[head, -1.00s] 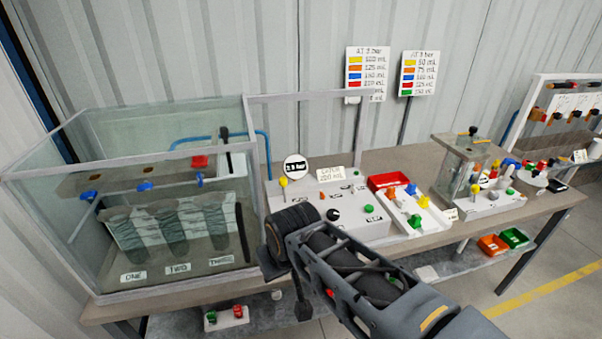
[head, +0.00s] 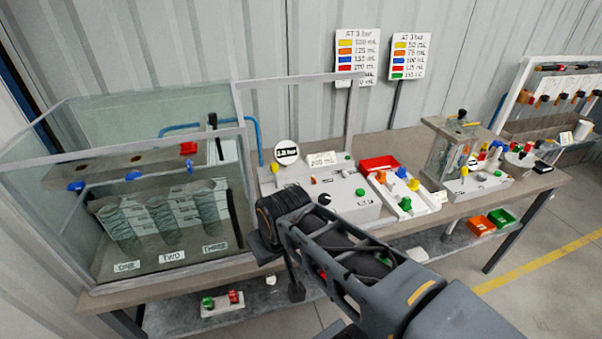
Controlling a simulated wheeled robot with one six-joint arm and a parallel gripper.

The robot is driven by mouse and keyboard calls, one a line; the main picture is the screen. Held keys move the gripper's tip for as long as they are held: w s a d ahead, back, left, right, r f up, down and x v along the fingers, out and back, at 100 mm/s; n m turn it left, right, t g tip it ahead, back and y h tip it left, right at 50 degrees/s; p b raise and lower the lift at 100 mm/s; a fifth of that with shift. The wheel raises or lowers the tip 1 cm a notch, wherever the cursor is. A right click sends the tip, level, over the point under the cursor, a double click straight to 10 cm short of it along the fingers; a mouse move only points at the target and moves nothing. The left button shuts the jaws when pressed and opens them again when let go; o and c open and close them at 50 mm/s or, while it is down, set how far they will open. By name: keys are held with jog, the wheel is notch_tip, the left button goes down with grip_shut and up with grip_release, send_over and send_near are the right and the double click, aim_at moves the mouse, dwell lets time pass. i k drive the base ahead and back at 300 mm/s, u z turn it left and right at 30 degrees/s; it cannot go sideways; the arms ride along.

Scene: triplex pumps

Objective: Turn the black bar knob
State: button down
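A small black bar knob (head: 324,199) sits on the white control panel (head: 352,207) on the table. It is partly behind the end of my arm, so I cannot read its angle clearly. My gripper (head: 280,270) is at the end of my dark arm, in front of the table edge and left of and below the knob in the picture. It appears apart from the knob. Its fingers are mostly hidden by the wrist and seen against dark surroundings, so I cannot tell whether they are open.
A glass tank (head: 130,120) fills the table's left side. A round gauge sign (head: 286,153) and a card (head: 321,159) stand on the panel's back. A red tray (head: 379,164) and a white valve block (head: 407,200) lie right of it. A smaller clear tank (head: 447,155) stands farther right.

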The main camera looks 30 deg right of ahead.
aim_at(325, 198)
jog(key=k, duration=1.3)
jog(key=z, duration=0.65)
jog(key=i, duration=1.45)
jog(key=u, duration=0.5)
